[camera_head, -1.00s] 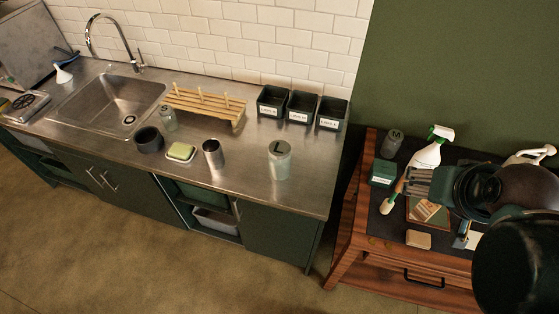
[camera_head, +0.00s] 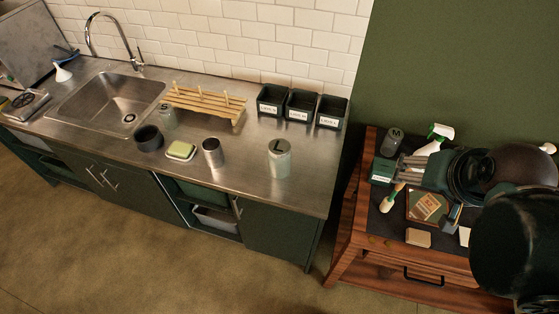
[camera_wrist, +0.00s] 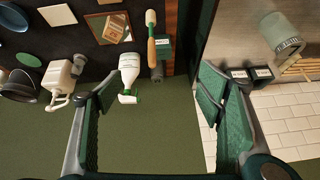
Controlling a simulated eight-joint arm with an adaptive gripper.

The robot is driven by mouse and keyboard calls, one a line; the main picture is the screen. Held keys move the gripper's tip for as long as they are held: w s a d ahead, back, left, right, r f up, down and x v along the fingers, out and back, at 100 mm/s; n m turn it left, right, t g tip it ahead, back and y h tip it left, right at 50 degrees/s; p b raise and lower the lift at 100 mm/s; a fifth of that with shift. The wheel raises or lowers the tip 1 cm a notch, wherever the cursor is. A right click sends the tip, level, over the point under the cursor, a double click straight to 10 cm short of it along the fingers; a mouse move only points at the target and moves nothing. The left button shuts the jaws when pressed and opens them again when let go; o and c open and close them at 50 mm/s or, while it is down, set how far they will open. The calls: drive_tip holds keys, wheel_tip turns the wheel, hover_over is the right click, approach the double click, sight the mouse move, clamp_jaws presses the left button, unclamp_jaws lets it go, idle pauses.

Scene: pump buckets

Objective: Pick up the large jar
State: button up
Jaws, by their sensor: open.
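The large jar (camera_head: 279,158), pale and translucent with an "L" on its grey-green lid, stands upright at the right part of the steel counter. In the wrist view a greenish jar (camera_wrist: 282,38) shows at the upper right, off to the side of the fingers. My gripper (camera_head: 402,168) is over the wooden cart, well to the right of the jar. In the wrist view its two fingers (camera_wrist: 160,115) are wide apart with nothing between them. A smaller jar marked "S" (camera_head: 167,117) and a dark jar marked "M" (camera_head: 392,141) stand elsewhere.
Three black labelled bins (camera_head: 301,105) stand behind the large jar. A spray bottle (camera_head: 434,140) and a brush (camera_head: 390,200) are on the cart (camera_head: 357,205). A gap separates counter and cart.

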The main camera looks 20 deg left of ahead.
drive_tip(key=w+a+m+g, duration=0.2)
drive_tip(key=w+a+m, duration=0.2)
drive_tip(key=w+a, duration=0.25)
drive_tip(key=m+g, duration=0.3)
drive_tip(key=m, duration=0.6)
hover_over(280, 146)
drive_tip(key=d, duration=1.1)
wheel_tip(280, 146, down, 7)
drive_tip(key=a+f+m, duration=0.1)
drive_tip(key=a+f, duration=0.1)
drive_tip(key=a, duration=0.1)
drive_tip(key=a+f+m+g, duration=0.1)
drive_tip(key=a+f, duration=0.2)
drive_tip(key=a, duration=0.1)
drive_tip(key=a+f+m+p, duration=0.1)
drive_tip(key=a+f, duration=0.1)
drive_tip(key=a, duration=0.1)
drive_tip(key=shift+a+f+m+g, duration=0.2)
drive_tip(key=shift+m+g, duration=0.1)
drive_tip(key=shift+m, duration=0.1)
drive_tip(key=shift+a+f, duration=0.25)
drive_tip(key=shift+a, duration=0.15)
drive_tip(key=shift+s, duration=0.1)
drive_tip(key=shift+f, duration=0.1)
drive_tip(key=shift+f, duration=1.2)
drive_tip(key=shift+f, duration=0.15)
